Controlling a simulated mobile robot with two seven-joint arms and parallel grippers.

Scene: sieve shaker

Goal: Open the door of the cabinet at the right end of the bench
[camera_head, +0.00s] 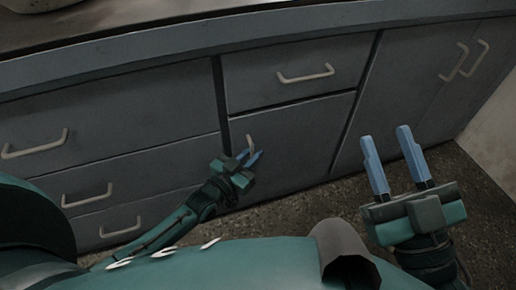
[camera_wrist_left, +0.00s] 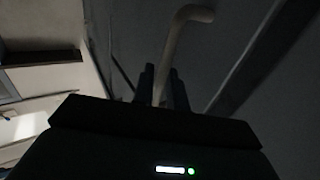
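The grey bench front shows in the head view. A cabinet door (camera_head: 300,140) sits below a drawer right of the middle. Its upright pale handle (camera_head: 250,145) is near its upper left edge. My left gripper (camera_head: 250,157) is at this handle. In the left wrist view the handle (camera_wrist_left: 176,45) runs down between the two dark fingers (camera_wrist_left: 161,82), which lie close on both sides of it; the gripper looks shut on it. The door looks closed. My right gripper (camera_head: 388,150) is open and empty in front of the bench, at the right.
Two tall doors with upright handles (camera_head: 454,62) (camera_head: 479,58) stand at the bench's right end, by a pale wall (camera_head: 495,140). A drawer (camera_head: 295,72) is above the gripped door. Several drawers (camera_head: 110,150) are at the left. The speckled floor (camera_head: 310,205) in front is clear.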

